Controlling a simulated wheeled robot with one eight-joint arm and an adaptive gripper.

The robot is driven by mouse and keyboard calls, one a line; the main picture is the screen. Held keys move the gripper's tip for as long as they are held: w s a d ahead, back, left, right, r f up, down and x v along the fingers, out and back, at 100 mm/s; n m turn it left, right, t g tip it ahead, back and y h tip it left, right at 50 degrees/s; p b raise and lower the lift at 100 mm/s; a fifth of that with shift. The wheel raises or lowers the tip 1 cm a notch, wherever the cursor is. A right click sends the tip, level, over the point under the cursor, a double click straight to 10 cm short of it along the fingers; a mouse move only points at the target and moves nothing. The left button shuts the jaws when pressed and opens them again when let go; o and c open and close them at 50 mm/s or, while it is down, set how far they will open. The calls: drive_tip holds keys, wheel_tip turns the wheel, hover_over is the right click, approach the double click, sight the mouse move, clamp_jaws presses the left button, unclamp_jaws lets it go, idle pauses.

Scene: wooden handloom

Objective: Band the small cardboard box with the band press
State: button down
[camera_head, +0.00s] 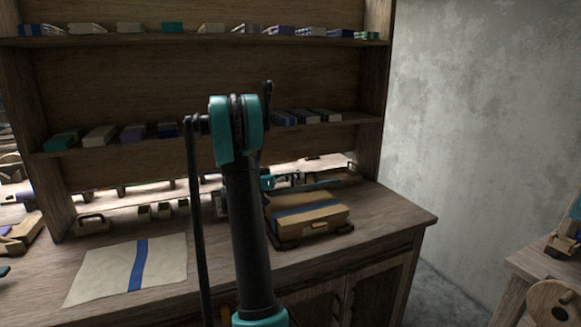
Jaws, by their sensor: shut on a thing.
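The small cardboard box (325,214) sits on the bench right of my arm, with a blue strip across its top. A dark, low base (287,244) shows under its front edge and looks like part of the band press. My gripper (298,179), small and teal and dark, is just behind and above the box's back edge. It looks shut on a dark bar behind the box, which seems to be the press handle. The grip is small and dim. My raised arm hides the left end of the box and part of the press.
A pale cloth (110,275) with a blue stripe lies flat on the bench (395,218) at left. Small clamps and blocks stand along the back. Shelves (330,127) above hold several small boxes. A grey wall is at right, and another wooden bench (530,262) stands at lower right.

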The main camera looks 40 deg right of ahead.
drive_tip(key=s+f+m, duration=0.1)
drive_tip(key=s+f, duration=0.1)
drive_tip(key=s+a+f+m, duration=0.1)
drive_tip(key=s+f+m, duration=0.1)
drive_tip(key=shift+s+a+f, duration=0.15)
drive_tip(key=shift+s+f, duration=0.1)
drive_tip(key=shift+s, duration=0.1)
drive_tip(key=shift+s+a+f+m, duration=0.15)
drive_tip(key=shift+s+f+m, duration=0.45)
drive_tip(key=shift+f+m, duration=0.15)
drive_tip(key=shift+f, duration=0.1)
drive_tip(key=c, duration=1.6)
unclamp_jaws()
drive_tip(key=shift+o, duration=0.2)
drive_tip(key=v, duration=1.2)
drive_tip(key=shift+a, duration=0.2)
drive_tip(key=v, duration=1.9)
drive_tip(key=shift+a, duration=0.25)
